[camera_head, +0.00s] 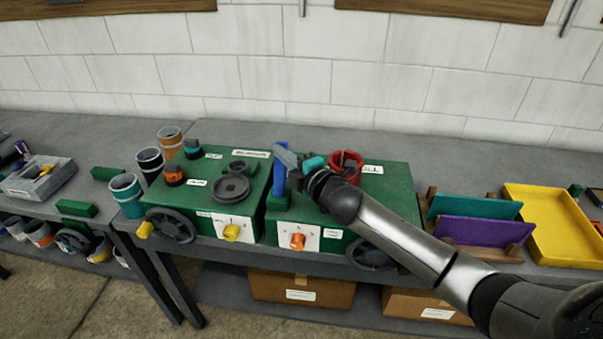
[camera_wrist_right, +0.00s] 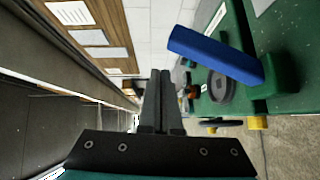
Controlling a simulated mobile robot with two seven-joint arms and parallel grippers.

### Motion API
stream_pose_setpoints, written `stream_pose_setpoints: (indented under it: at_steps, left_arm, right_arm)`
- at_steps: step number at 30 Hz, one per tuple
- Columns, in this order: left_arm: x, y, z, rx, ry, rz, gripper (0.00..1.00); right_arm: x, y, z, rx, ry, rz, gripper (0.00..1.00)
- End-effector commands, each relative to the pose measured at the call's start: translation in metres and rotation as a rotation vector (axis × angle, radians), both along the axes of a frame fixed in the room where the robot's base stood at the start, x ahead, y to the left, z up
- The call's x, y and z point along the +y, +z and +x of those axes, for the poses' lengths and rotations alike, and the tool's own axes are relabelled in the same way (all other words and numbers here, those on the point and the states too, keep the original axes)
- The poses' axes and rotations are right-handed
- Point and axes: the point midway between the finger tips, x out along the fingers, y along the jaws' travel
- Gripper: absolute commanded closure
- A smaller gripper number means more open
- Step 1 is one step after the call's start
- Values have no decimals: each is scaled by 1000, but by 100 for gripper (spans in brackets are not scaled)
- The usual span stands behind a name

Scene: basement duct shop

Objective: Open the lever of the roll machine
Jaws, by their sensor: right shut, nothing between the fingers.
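Two green machine boxes stand side by side on the grey bench. The right box (camera_head: 395,190) carries a blue lever (camera_head: 280,178), which stands upright from a green bracket at the box's left edge. In the right wrist view the lever (camera_wrist_right: 212,55) is a plain blue bar beside the fingers. My right gripper (camera_head: 285,155) is shut and empty, close to the lever's upper end; it also shows in the wrist view (camera_wrist_right: 160,85) with a gap in the picture between fingers and lever. Whether they touch is unclear. My left gripper is not in view.
The left green box (camera_head: 207,205) has a dark round knob and a handwheel (camera_head: 171,226). A red ring-shaped part (camera_head: 346,162) sits behind my right wrist. Several cups stand at left. A rack with teal and purple plates (camera_head: 470,231) and a yellow tray (camera_head: 555,225) are at right.

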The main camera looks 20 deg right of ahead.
Motion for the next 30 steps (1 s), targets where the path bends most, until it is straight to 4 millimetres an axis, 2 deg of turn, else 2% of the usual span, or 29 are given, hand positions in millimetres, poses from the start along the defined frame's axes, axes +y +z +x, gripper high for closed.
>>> stream_pose_setpoints:
  at_steps: [7,16,22,30]
  left_arm:
    - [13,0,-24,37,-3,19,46]
    - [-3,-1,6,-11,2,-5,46]
    - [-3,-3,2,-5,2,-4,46]
    - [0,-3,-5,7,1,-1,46]
  right_arm:
    - [-7,10,-35,2,6,0,100]
    - [-15,22,-75,4,7,0,100]
    - [-19,28,-89,2,6,2,100]
    - [-20,30,-94,1,7,3,100]
